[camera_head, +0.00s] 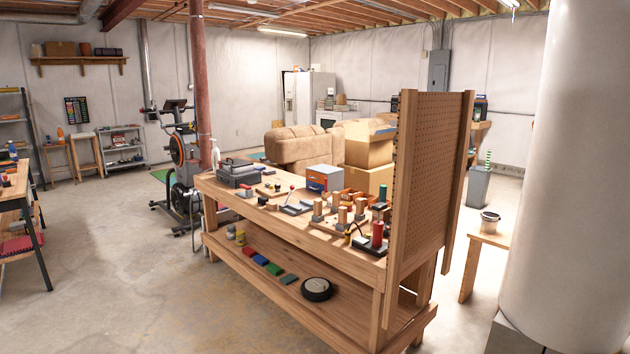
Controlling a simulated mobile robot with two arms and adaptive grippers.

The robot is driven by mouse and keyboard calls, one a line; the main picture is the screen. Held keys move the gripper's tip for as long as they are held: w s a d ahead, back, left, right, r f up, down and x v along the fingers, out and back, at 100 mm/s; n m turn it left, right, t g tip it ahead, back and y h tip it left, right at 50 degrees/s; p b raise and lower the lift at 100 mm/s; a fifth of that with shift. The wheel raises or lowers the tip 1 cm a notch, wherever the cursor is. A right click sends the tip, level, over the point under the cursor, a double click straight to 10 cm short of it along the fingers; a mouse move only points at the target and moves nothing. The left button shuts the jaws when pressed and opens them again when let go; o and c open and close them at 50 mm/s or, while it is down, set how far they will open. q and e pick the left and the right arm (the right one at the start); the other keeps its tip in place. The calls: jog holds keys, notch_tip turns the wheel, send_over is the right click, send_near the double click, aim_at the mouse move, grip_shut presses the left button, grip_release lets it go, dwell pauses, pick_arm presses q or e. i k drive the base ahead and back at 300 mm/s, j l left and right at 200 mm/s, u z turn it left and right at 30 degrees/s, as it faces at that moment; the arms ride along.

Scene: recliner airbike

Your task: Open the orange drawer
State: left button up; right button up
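A small cabinet (326,177) with a grey top stands at the back of the wooden workbench, near the middle of the picture. The drawer looks closed, but at this size I cannot be sure. Neither of my grippers shows in the head view.
The workbench (255,202) holds several tools and blocks in front of and beside the cabinet. A tall pegboard (432,180) rises at its right end. Cardboard boxes (368,150) stand behind. A large pale cylinder (568,180) fills the right side. Concrete floor is clear at front left.

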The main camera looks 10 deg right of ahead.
aim_at(312, 176)
jog(key=i+j+u, duration=0.25)
jog(key=i, duration=0.35)
jog(key=i+u, duration=0.3)
jog(key=i, duration=0.3)
